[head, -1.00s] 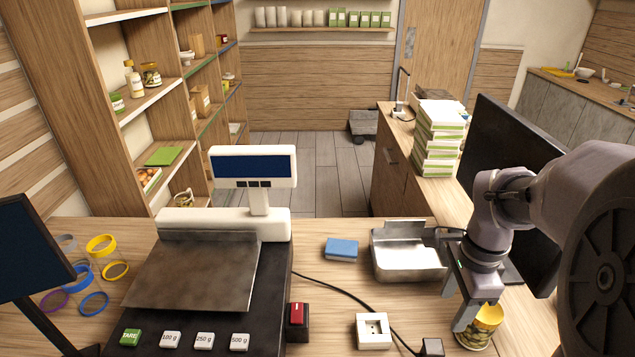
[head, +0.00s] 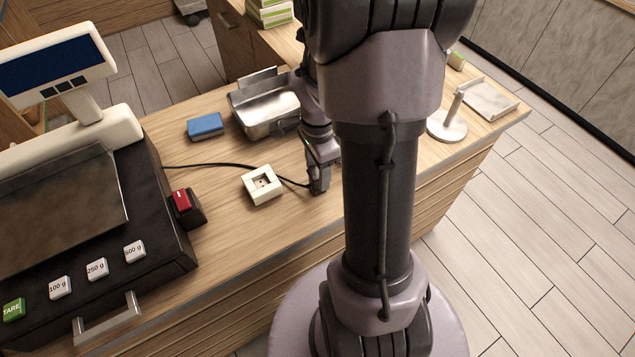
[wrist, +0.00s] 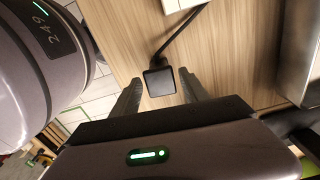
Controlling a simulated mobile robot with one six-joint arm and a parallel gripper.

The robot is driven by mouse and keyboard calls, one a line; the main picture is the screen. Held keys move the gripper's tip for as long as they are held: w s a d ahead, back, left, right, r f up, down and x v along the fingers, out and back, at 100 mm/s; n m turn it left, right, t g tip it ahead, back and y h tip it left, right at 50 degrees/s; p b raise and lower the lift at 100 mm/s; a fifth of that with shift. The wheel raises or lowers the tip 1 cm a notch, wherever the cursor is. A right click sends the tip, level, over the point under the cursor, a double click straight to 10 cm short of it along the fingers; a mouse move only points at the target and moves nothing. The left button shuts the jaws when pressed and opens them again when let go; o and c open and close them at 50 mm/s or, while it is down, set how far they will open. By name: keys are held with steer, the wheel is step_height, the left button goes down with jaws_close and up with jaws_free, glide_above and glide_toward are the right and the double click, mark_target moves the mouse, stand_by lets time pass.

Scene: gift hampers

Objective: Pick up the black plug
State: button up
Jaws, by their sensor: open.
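The black plug (wrist: 160,82) lies on the wooden counter in the wrist view, with its dark cable running up from it. My gripper (wrist: 159,77) is open, with one finger on each side of the plug and visible gaps between. Nothing is held. In the head view my gripper (head: 319,184) points down at the counter, at the end of the black cable (head: 235,165). The plug cannot be made out clearly there behind the fingers.
A white socket box (head: 262,186) sits left of my gripper. A metal scoop tray (head: 264,108) and a blue sponge (head: 205,126) lie behind it. A black scale (head: 165,225) with a red switch (head: 181,201) stands left. The counter's front edge is close.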

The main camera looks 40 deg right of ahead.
steer(key=shift+f, duration=0.9)
steer(key=shift+r, duration=0.1)
steer(key=shift+c, duration=0.2)
jaws_close()
